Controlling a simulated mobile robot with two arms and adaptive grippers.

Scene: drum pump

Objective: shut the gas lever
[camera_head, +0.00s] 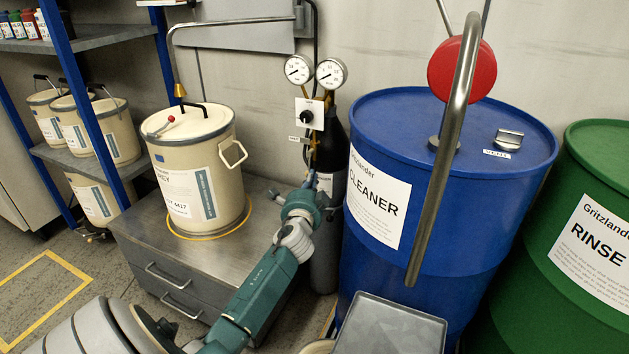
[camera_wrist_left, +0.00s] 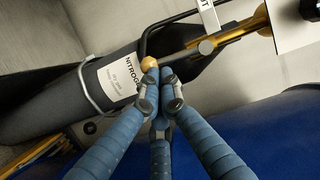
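The gas lever (camera_wrist_left: 182,56) is a thin grey handle with a brass-coloured ball end (camera_wrist_left: 150,63). It sticks out from a brass fitting at the neck of the dark nitrogen cylinder (camera_wrist_left: 110,88). My left gripper (camera_wrist_left: 159,80) has its fingertips close together just beside the ball end; I cannot tell whether they touch it. In the head view the left gripper (camera_head: 312,182) is in front of the cylinder (camera_head: 333,142), below the valve fittings, and the lever is too small to make out. My right gripper does not show.
A blue cleaner drum (camera_head: 390,250) with a bent metal pipe (camera_head: 445,150) stands right of the cylinder. A green drum (camera_head: 590,250) is further right. A beige bucket (camera_head: 200,185) stands on a grey cabinet (camera_head: 170,250) at left. Two gauges (camera_head: 298,69) hang above the cylinder.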

